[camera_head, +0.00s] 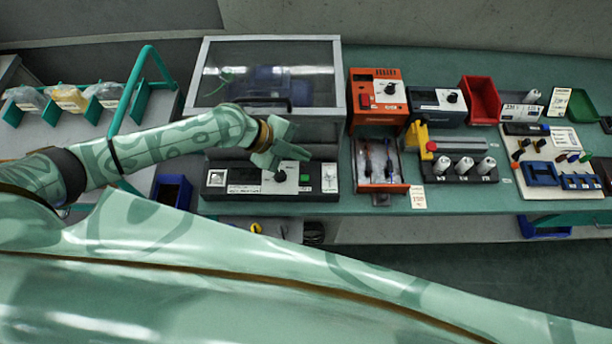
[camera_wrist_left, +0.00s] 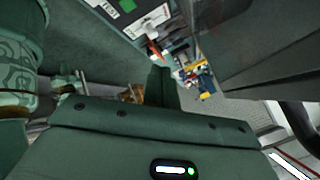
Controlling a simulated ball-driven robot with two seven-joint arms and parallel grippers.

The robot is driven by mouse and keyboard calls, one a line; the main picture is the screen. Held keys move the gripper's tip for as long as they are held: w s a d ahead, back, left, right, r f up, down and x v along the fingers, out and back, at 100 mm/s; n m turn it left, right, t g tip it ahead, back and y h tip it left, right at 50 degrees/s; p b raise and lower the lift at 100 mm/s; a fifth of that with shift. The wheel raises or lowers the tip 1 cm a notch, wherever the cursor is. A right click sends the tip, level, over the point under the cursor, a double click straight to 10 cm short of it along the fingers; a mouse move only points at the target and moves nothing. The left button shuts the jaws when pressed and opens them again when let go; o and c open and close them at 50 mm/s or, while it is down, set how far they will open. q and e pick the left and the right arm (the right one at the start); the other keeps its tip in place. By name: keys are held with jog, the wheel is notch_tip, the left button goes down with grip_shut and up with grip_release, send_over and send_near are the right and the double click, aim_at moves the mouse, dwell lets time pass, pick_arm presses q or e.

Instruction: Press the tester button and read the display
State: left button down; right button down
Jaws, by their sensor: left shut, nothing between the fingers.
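The tester (camera_head: 232,190) is a long black box at the front of the bench in the head view. It has a pale panel with a dark knob, a small green square (camera_head: 304,178) and a white label at its right end. My left gripper (camera_head: 302,154) is over the tester, its fingers shut and empty. In the left wrist view, the shut fingers (camera_wrist_left: 158,78) point toward the tester's edge, where a green square (camera_wrist_left: 127,5) and a "TEST" label (camera_wrist_left: 108,8) show. I cannot tell whether they touch it. No display reading is legible. My right gripper is not in view.
A clear-lidded case (camera_head: 215,85) stands behind the tester. An orange device (camera_head: 363,98) and a tray with screwdrivers (camera_head: 357,165) are to its right. A black rack with several white cylinders (camera_head: 432,177) is farther right. A blue bin (camera_head: 172,192) is at left.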

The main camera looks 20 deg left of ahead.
pick_arm(q)
jog(key=f, duration=0.1)
jog(key=b, duration=0.5)
send_over(305, 179)
jog(key=a, duration=0.1)
notch_tip(305, 179, down, 6)
jog(key=shift+a+f, duration=0.15)
jog(key=shift+f+b, duration=0.45)
jog(key=shift+b, duration=0.05)
jog(key=shift+f, duration=0.1)
dwell(0.9)
jog(key=shift+f+b, duration=0.3)
jog(key=shift+b, duration=0.25)
jog(key=shift+f+b, duration=0.45)
dwell(0.5)
jog(key=shift+r, duration=0.1)
jog(key=shift+r+p, duration=0.55)
jog(key=shift+r, duration=0.25)
